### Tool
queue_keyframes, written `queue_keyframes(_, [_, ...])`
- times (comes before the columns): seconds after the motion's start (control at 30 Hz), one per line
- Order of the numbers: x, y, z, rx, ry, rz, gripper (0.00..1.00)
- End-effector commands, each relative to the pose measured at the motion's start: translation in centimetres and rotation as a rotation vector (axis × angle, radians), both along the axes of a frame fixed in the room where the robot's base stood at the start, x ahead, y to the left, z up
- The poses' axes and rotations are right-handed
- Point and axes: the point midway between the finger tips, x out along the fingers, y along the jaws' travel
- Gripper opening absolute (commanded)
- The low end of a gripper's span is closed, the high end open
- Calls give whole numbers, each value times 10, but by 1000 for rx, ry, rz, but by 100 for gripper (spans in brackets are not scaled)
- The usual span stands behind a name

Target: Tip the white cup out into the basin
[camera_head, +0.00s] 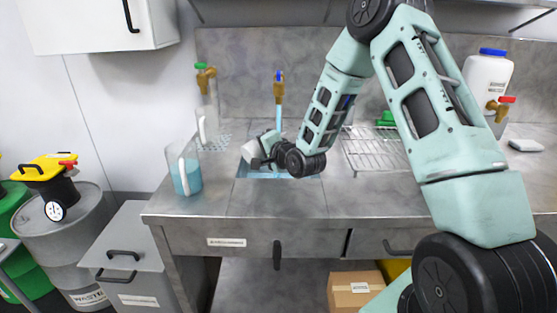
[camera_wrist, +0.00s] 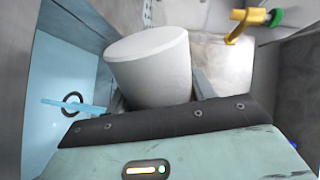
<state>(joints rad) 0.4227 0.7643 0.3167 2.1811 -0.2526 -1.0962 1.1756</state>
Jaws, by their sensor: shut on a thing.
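My gripper (camera_head: 262,148) is shut on the white cup (camera_head: 250,152) above the basin (camera_head: 262,175) in the worktop. In the wrist view the cup (camera_wrist: 155,75) sits between the two fingers, tilted, with a smooth closed end showing. Its mouth is hidden, so I cannot see whether anything is inside or flowing out. The wrist view shows the blue-tinted basin (camera_wrist: 50,130) on the left, with a dark ring on its floor and a light-blue streak beside it.
A brass tap with a blue handle (camera_head: 279,88) stands behind the basin, a pale blue column below it. A clear jug of blue liquid (camera_head: 187,178) stands left of the basin. A wire rack (camera_head: 370,152) lies to the right. The front worktop (camera_head: 290,200) is clear.

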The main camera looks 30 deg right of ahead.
Motion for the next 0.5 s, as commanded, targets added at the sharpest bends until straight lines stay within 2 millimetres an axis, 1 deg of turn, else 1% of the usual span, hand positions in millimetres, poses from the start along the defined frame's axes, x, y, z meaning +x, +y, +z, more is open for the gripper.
queue_keyframes(0.5, [1,-4,3,45,5,0,33])
